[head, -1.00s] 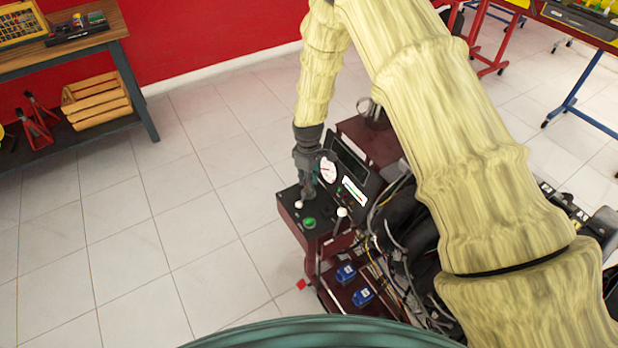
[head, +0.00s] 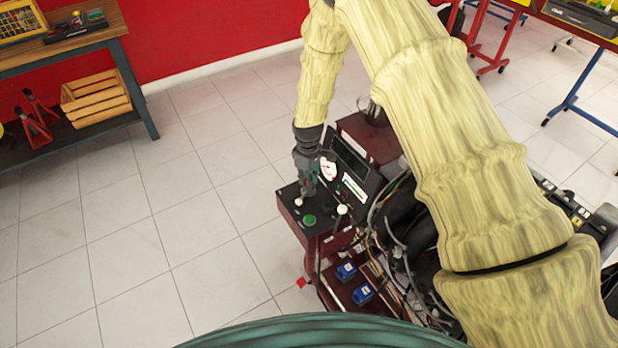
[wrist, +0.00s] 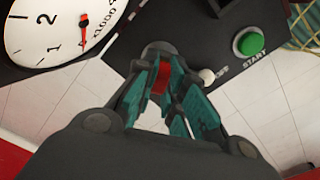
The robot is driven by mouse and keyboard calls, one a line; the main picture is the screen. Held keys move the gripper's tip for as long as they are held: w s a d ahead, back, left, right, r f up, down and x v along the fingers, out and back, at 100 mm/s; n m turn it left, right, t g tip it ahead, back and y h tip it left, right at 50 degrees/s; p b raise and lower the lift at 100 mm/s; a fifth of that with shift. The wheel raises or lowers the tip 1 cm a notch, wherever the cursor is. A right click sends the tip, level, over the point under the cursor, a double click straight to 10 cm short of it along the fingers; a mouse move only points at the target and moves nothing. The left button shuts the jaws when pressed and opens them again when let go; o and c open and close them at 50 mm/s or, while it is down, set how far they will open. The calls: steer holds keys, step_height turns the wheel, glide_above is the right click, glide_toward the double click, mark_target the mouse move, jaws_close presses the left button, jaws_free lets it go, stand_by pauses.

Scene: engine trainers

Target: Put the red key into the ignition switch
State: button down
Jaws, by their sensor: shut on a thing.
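My gripper (wrist: 160,95) is shut on a small red piece, the red key (wrist: 161,77), seen between the fingers in the wrist view. In the head view my gripper (head: 305,187) points down at the black control panel (head: 288,196) of the engine trainer, and the key there is hidden by the fingers. A grey round piece (wrist: 158,49) shows just beyond the fingertips over the panel. I cannot tell whether it is the ignition switch, or whether the key touches or sits in it.
A green START button (wrist: 250,43) and a white knob (wrist: 207,75) are close by on the panel. A white round gauge (wrist: 45,30) stands beside them. Blue parts (head: 346,271) and cables are below. Open tiled floor (head: 140,225) lies left of the trainer.

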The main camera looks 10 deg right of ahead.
steer(key=c, duration=1.1)
jaws_free()
steer(key=shift+r, duration=0.1)
steer(key=shift+r+p, duration=0.95)
steer(key=shift+r, duration=0.45)
steer(key=shift+r, duration=0.15)
steer(key=shift+r+p, duration=1.5)
steer(key=shift+r, duration=0.85)
